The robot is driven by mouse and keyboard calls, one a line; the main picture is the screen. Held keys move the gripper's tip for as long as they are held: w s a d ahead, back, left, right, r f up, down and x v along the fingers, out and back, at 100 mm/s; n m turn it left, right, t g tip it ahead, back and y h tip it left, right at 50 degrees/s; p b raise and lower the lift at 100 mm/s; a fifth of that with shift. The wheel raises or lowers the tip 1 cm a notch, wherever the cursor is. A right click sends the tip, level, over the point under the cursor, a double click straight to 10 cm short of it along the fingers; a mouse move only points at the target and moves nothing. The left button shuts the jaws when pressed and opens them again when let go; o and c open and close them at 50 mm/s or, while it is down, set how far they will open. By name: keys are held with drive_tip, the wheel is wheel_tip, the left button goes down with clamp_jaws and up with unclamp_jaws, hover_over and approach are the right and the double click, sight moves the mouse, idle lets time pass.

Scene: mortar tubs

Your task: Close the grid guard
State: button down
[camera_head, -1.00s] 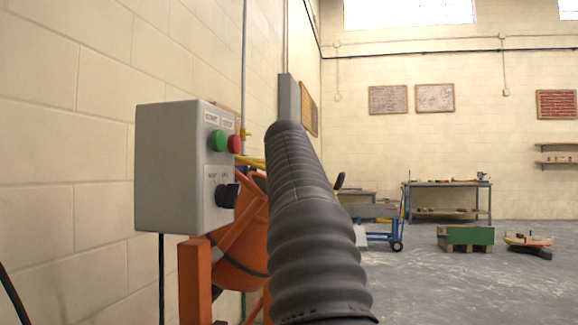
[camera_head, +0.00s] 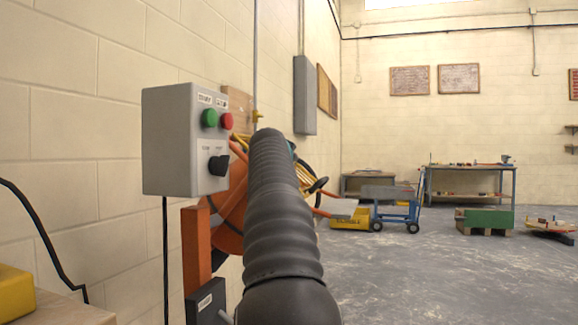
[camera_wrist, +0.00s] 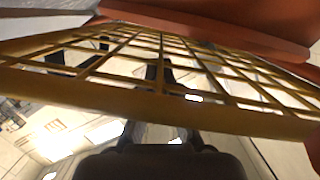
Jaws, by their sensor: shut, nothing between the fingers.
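The yellow grid guard (camera_wrist: 163,107) crosses the wrist view, with its thick rim nearest and its mesh beyond. In the head view a few of its yellow bars (camera_head: 306,174) seem to show just right of my arm. My gripper (camera_wrist: 163,80) is shut and empty. Its fingers show dark behind the mesh, partly covered by the bars; I cannot tell whether they touch it. In the head view my arm's ribbed sleeve hides the gripper and most of the guard. The orange mixer (camera_head: 230,220) stands behind my arm, by the left wall.
A grey control box (camera_head: 172,140) with green and red buttons and a black knob is close on the left. An orange post (camera_head: 196,248) stands below it. A yellow object (camera_head: 14,292) is at the lower left. A blue cart (camera_head: 395,210) stands farther back.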

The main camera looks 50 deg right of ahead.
drive_tip(key=shift+w+a+f, duration=0.1)
drive_tip(key=shift+w+a, duration=0.05)
drive_tip(key=shift+w, duration=0.05)
drive_tip(key=shift+s+r+p, duration=0.15)
drive_tip(key=shift+r+p, duration=0.25)
drive_tip(key=s+r+p, duration=0.1)
drive_tip(key=s+d+r+p, duration=0.1)
drive_tip(key=r+p, duration=0.1)
drive_tip(key=shift+s+d+r, duration=0.1)
drive_tip(key=shift+s+r, duration=0.1)
drive_tip(key=shift+s, duration=0.05)
drive_tip(key=f+b+v, duration=0.1)
drive_tip(key=b+v, duration=0.1)
drive_tip(key=v, duration=0.7)
drive_tip(key=shift+s+a+b, duration=0.3)
drive_tip(key=shift+s, duration=0.15)
